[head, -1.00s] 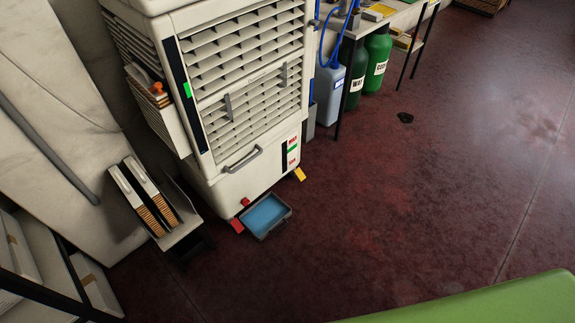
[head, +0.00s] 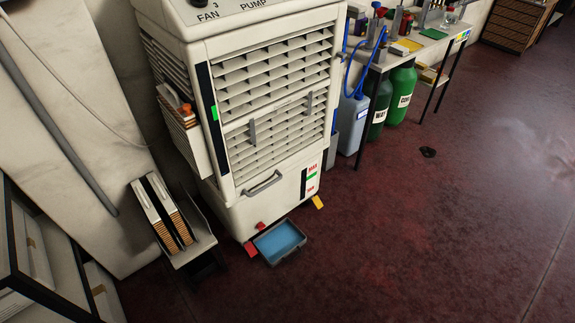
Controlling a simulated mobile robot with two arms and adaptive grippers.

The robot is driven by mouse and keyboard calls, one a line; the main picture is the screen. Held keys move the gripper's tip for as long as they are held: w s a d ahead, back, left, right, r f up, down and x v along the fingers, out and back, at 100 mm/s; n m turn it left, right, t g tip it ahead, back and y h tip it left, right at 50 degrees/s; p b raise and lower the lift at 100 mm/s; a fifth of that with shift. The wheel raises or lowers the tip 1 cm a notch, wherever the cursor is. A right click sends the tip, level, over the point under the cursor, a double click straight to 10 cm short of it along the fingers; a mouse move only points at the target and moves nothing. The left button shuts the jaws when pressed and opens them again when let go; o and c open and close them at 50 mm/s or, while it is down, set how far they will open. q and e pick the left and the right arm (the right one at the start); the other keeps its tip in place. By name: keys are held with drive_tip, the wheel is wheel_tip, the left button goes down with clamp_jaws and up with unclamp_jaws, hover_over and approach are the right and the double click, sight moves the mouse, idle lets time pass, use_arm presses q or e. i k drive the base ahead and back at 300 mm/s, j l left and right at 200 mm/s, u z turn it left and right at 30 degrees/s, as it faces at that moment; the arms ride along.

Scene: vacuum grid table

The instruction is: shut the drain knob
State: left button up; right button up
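A small red knob (head: 261,226) sits low on the front of the white cooler unit (head: 230,212), just above a shallow tray. It looks like the drain knob, but it is too small to tell its turn position. The grey tray (head: 292,254) lies on the floor below it and holds something blue, like water. A red tag (head: 250,249) is beside the tray, near the unit's base. Neither of my grippers is in view.
A rack with files (head: 165,215) stands left of the unit, and a dark-framed shelf (head: 30,285) is at lower left. A bench (head: 385,62) with green cylinders (head: 401,90) under it is at right. The dark red floor (head: 420,240) in front is clear, apart from a dark spot.

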sight(261, 225)
drive_tip(key=u, duration=0.25)
drive_tip(key=i+l+u, duration=0.25)
drive_tip(key=l+u, duration=0.55)
drive_tip(key=l, duration=0.2)
